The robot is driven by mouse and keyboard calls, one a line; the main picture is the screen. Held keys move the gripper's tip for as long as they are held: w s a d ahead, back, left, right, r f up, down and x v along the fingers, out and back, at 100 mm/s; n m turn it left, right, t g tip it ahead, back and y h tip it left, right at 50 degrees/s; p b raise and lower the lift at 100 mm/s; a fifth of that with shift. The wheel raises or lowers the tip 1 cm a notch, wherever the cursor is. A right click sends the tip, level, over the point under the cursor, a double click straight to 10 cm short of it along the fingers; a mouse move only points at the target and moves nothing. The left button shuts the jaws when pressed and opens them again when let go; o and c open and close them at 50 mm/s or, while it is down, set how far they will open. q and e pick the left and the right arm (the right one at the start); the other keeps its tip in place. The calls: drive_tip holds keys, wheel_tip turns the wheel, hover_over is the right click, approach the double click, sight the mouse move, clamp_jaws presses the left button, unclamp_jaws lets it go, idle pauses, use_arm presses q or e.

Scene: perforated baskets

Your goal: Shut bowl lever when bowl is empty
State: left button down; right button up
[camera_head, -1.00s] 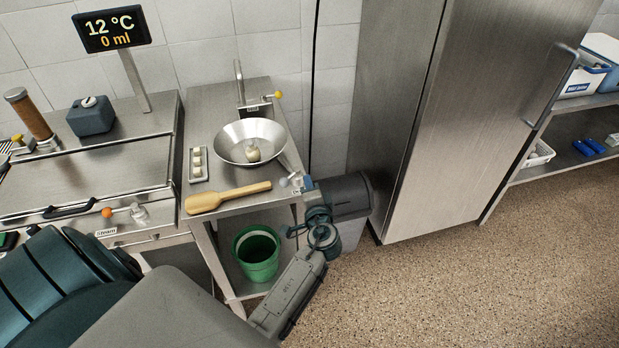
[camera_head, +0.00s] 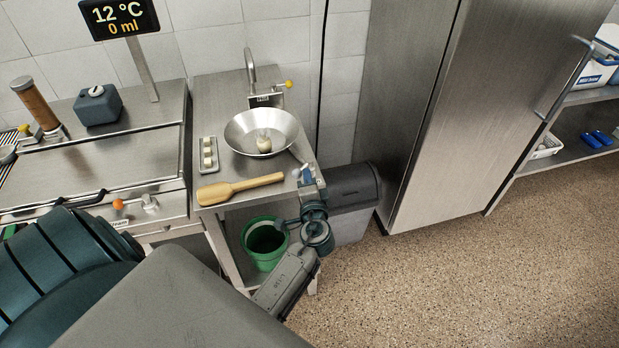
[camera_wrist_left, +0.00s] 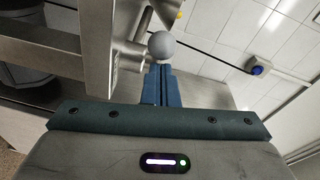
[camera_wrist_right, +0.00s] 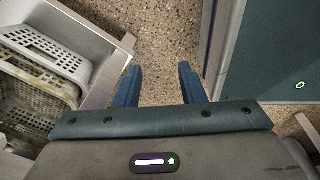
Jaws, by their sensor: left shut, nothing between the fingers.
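The wide metal bowl (camera_head: 238,127) sits on the small steel table. A small cream-coloured lump (camera_head: 263,144) lies at its bottom. A lever with a grey ball knob (camera_wrist_left: 161,45) shows in the left wrist view, right at my left fingertips; whether they touch cannot be told. In the head view my left gripper (camera_head: 305,172) is beside the bowl's lower right, at the table's right edge, and hides part of the lever. It is shut and holds nothing. My right gripper (camera_wrist_right: 160,84) is open and empty, away from the bowl.
A wooden paddle (camera_head: 240,187) and a small tray with white pieces (camera_head: 208,155) lie near the bowl. A tap with a yellow knob (camera_head: 288,84) stands behind it. A green bucket (camera_head: 264,244) is below. A perforated basket (camera_wrist_right: 45,65) is left of my right gripper.

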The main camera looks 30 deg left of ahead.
sight(294, 174)
use_arm(q)
drive_tip(key=shift+s+a+m+t+h, duration=0.15)
drive_tip(key=shift+a+m+t+h, duration=0.2)
drive_tip(key=shift+m+h, duration=0.2)
drive_tip(key=m+h, duration=0.1)
drive_tip(key=a+m+t+h, duration=0.1)
drive_tip(key=h, duration=0.1)
drive_tip(key=a+m+t+h, duration=0.1)
drive_tip(key=shift+s+m+t+h, duration=0.25)
drive_tip(key=shift+s+h, duration=0.1)
drive_tip(key=shift+a+m+t+h, duration=0.2)
drive_tip(key=shift+a+m+h, duration=0.15)
drive_tip(key=shift+m+h, duration=0.35)
drive_tip(key=shift+a+m+t+h, duration=0.2)
drive_tip(key=shift+a+m+h, duration=0.15)
drive_tip(key=shift+h, duration=0.65)
drive_tip(key=shift+b, duration=0.3)
use_arm(e)
drive_tip(key=shift+s+a+f, duration=0.2)
drive_tip(key=shift+s+f, duration=0.05)
drive_tip(key=shift+f, duration=0.05)
use_arm(q)
drive_tip(key=shift+m+h, duration=0.25)
drive_tip(key=shift+h, duration=0.05)
use_arm(e)
drive_tip(key=shift+a, duration=0.25)
drive_tip(key=shift+d, duration=0.1)
